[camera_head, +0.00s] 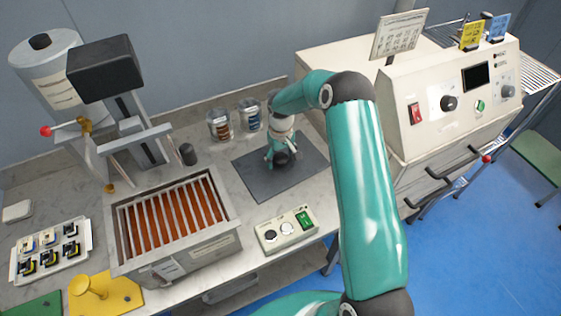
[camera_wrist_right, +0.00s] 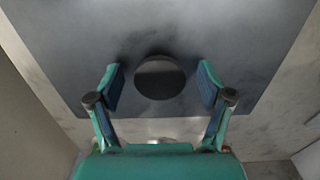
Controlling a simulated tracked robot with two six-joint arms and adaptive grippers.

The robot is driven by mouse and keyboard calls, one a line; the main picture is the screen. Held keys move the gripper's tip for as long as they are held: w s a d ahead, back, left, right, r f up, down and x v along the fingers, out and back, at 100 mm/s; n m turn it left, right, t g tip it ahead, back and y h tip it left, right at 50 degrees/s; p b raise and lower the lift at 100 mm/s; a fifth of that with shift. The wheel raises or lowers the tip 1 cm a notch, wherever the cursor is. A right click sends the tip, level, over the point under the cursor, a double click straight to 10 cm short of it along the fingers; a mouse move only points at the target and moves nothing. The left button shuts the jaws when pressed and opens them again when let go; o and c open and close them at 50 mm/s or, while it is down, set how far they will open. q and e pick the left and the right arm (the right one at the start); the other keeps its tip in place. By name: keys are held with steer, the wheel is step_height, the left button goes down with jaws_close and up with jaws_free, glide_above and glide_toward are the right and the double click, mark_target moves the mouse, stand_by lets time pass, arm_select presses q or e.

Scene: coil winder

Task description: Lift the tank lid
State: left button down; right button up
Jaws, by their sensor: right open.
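A flat dark grey rectangular plate (camera_head: 256,184), which looks like the tank lid, lies on the bench to the right of the tank (camera_head: 128,266). The tank is open at the top, with pale slats over orange-brown contents. My right gripper (camera_head: 281,158) is over the plate, pointing down. In the right wrist view, the plate (camera_wrist_right: 250,30) fills the background and a round dark knob (camera_wrist_right: 160,77) shows between the open fingers, with a gap on each side. The head view partly hides the knob behind the gripper. My left gripper is not in view.
Two jars (camera_head: 220,125) of coils stand behind the plate. A small control box (camera_head: 286,231) with a green switch sits in front of it. A large cream machine (camera_head: 440,100) stands at the right. A tray of small parts (camera_head: 50,248) lies at the far left.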

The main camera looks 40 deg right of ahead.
steer(key=shift+f, duration=0.15)
jaws_close()
steer(key=shift+w, duration=0.1)
stand_by(0.4)
